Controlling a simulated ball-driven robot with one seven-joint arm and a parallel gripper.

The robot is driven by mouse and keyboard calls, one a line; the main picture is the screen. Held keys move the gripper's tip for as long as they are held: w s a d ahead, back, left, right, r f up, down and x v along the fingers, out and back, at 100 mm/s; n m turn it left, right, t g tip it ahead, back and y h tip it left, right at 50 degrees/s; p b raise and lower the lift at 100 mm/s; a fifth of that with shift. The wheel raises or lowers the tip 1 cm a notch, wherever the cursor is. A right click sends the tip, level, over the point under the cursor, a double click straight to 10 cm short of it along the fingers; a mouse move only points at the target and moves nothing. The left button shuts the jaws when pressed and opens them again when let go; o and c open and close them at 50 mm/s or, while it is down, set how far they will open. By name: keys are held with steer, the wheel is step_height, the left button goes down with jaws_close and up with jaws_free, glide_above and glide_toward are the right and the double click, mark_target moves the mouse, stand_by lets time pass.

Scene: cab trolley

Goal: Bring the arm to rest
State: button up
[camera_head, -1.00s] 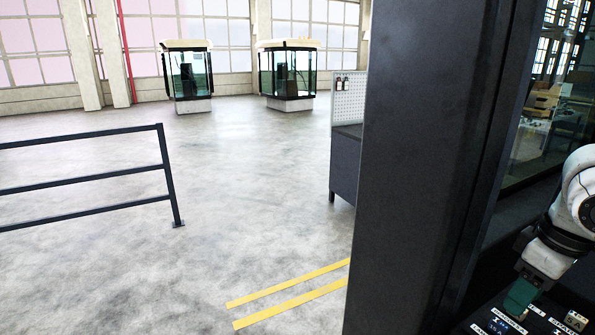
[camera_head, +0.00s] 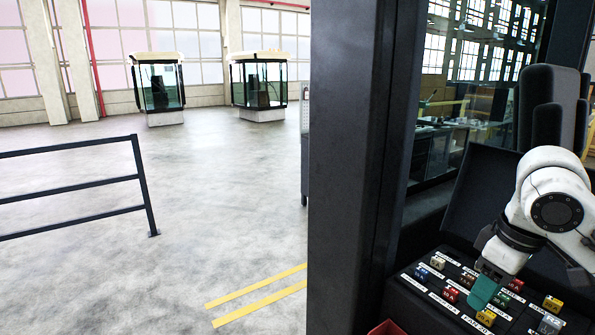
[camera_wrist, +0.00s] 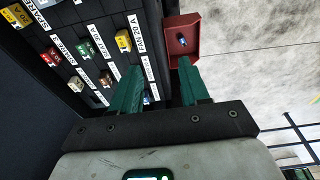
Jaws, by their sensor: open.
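My gripper (camera_head: 482,294) hangs fingers-down over the front part of the dark fuse panel (camera_head: 418,283) in the head view. Its teal fingers also show in the wrist view (camera_wrist: 160,68). They are apart, with nothing held between them. My white arm comes in from the right edge of the head view. The panel carries several coloured fuses with white labels, among them a yellow one (camera_head: 486,317) close to the fingers. I cannot tell whether the fingertips touch the panel.
A red tray (camera_wrist: 170,22) with a small dark item in it sits beside the panel, near the fingers. A dark cab pillar (camera_head: 350,170) stands left of the panel. A black seat (camera_head: 540,110) is behind my arm. Open floor and a railing (camera_head: 148,190) lie left.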

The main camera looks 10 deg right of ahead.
steer(key=w+a+f+t+y+b, duration=0.1)
steer(key=w+a+f+t+y, duration=0.15)
steer(key=a, duration=0.35)
steer(key=w+a+f+t+y, duration=0.1)
steer(key=w+a+f, duration=0.15)
steer(key=a, duration=0.35)
steer(key=s+a+f+m+y, duration=0.1)
steer(key=s+a+f, duration=0.1)
steer(key=a+f, duration=0.3)
steer(key=s+a+f+m, duration=0.2)
steer(key=f, duration=0.5)
steer(key=s+f+m+g+h+b, duration=0.2)
steer(key=s+f, duration=1.1)
steer(key=f, duration=0.1)
steer(key=s+d+f+g+h, duration=0.1)
steer(key=s+d+f, duration=0.1)
steer(key=s, duration=0.4)
steer(key=s+d+f+g+h, duration=0.1)
steer(key=s+d+f+h, duration=0.1)
steer(key=s, duration=0.4)
steer(key=d+f, duration=0.1)
steer(key=d, duration=0.1)
steer(key=shift+s+d, duration=0.3)
steer(key=shift+s, duration=0.05)
steer(key=shift+a, duration=0.1)
